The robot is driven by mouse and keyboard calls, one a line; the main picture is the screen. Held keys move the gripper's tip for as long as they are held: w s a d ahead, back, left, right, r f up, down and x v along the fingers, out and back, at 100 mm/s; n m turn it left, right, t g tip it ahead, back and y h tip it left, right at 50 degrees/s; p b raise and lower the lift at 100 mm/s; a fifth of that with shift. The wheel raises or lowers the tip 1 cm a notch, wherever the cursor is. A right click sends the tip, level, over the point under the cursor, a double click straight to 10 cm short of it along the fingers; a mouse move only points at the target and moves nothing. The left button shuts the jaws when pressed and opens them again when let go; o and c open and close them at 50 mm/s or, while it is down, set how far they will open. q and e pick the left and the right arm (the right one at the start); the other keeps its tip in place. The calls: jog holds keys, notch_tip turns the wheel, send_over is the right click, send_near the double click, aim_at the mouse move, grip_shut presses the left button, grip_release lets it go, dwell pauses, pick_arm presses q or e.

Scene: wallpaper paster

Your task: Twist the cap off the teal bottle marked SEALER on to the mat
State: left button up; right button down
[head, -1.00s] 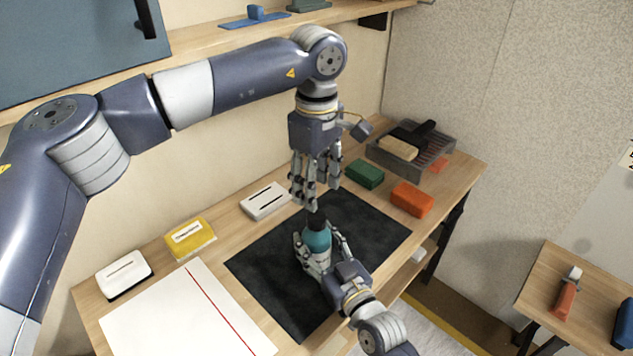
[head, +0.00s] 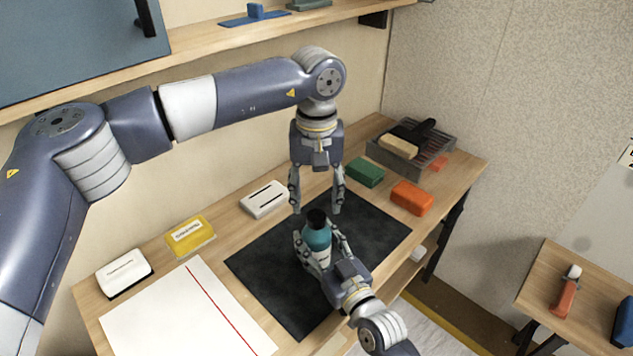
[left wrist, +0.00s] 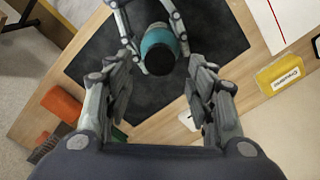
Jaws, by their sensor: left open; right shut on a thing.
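The teal bottle (head: 316,238) stands upright on the black mat (head: 275,270), with its black cap (head: 317,217) on top. Its marking cannot be read here. My right gripper (head: 322,252) is shut around the bottle's body from the front. My left gripper (head: 317,203) points down above the cap, its fingers open and apart with nothing between them. In the left wrist view the cap (left wrist: 155,62) shows beyond the open left fingers (left wrist: 158,100), with the teal bottle (left wrist: 158,38) behind it.
A white box (head: 265,200), a green block (head: 365,173) and an orange block (head: 411,198) lie around the mat. A grey tray (head: 440,150) stands at the back right. A yellow box (head: 190,237), another white box (head: 124,273) and a white sheet (head: 165,315) lie at left.

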aim_at(317, 215)
pick_arm(q)
jog(key=shift+f, duration=2.4)
